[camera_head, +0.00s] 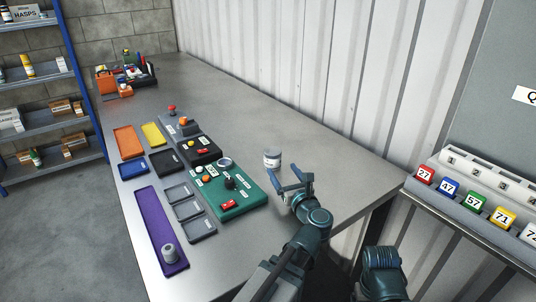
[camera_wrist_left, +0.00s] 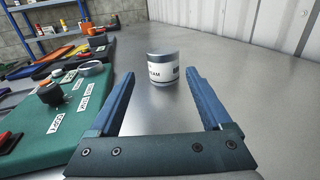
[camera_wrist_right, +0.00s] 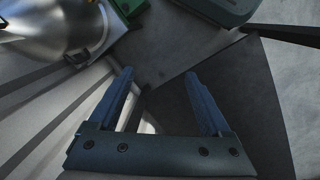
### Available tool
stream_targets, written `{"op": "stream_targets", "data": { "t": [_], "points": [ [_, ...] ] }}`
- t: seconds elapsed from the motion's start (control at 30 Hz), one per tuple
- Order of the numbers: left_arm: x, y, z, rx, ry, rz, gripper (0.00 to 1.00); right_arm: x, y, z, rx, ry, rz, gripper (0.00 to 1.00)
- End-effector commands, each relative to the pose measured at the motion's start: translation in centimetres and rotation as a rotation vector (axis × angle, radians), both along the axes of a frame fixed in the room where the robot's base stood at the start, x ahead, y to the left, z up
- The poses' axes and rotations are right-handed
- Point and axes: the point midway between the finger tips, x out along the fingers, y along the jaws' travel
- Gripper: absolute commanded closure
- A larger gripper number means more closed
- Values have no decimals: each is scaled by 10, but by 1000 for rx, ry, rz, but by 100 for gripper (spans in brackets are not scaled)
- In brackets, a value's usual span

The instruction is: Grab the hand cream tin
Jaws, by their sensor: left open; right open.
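The hand cream tin (camera_head: 272,158) is a small grey and white round tin standing upright on the grey workbench. In the left wrist view the tin (camera_wrist_left: 163,70) shows a white label with dark lettering, partly readable as "EAM". My left gripper (camera_head: 284,170) is open, with the tin just ahead of its fingertips and in line with the gap between them. I see no contact. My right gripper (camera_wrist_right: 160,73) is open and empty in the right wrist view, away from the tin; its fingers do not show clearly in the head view.
A green panel (camera_head: 247,199) with knobs and buttons lies left of the tin. Grey trays, a purple tray (camera_head: 152,220) and orange, yellow and blue trays lie further left. A corrugated wall (camera_head: 300,70) stands behind. The bench around and behind the tin is clear.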

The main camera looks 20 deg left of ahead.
Motion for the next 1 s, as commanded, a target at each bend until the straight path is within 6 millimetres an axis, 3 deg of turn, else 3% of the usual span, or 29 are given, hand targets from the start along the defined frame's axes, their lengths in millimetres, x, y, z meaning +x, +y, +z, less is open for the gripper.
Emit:
{"op": "stream_targets", "data": {
  "t": [0.1,0.43,0.83,1.0],
  "points": [
    [11,10,0,0,0,4,0,0,0,0,0,0,0,0],
    [53,51,0,0,0,3,0,0,0,0,0,0,0,0],
    [63,61,0,0,0,1,0,0,0,0,0,0,0,0],
    [77,69,-1,0,0,1,0,0,0,-1,0,0,0,0]
  ]
}}
